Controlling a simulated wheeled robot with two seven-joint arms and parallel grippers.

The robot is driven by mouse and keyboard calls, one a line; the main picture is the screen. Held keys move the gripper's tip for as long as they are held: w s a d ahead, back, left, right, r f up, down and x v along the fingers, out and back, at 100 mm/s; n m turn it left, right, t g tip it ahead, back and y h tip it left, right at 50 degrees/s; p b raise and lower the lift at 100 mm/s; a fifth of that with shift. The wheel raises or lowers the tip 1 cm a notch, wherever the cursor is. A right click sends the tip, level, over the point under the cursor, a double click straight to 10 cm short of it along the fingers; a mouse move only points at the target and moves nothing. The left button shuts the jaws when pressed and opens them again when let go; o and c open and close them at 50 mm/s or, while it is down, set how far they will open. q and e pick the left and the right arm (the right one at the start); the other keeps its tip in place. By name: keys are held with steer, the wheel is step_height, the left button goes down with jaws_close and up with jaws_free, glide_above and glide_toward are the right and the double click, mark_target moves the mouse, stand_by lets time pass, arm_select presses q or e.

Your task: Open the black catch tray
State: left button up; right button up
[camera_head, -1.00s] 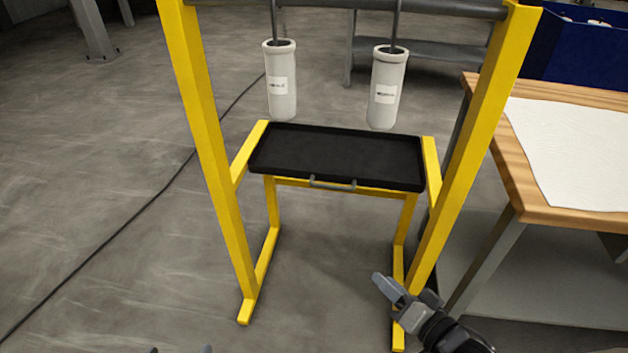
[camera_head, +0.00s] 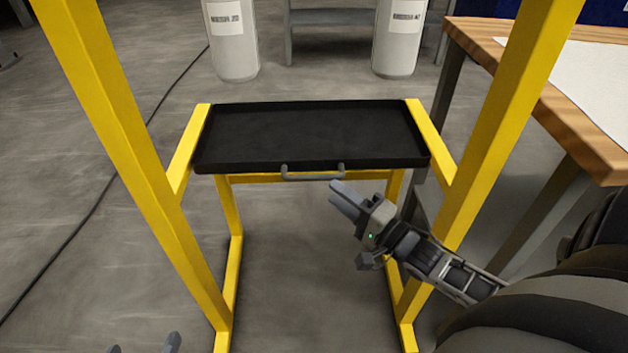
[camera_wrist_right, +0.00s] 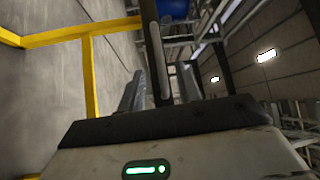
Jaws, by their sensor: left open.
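The black catch tray (camera_head: 310,135) lies flat in the yellow frame in the head view. Its grey bar handle (camera_head: 312,175) is on the near front edge.
Yellow posts (camera_head: 125,155) stand left and right of the tray. A wooden table (camera_head: 580,120) with a white sheet stands at the right. The floor between the frame's feet is clear.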

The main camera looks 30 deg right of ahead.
mark_target(314, 175)
steer(key=b+x, duration=0.1)
steer(key=x, duration=0.6)
steer(key=shift+w, duration=0.15)
jaws_close()
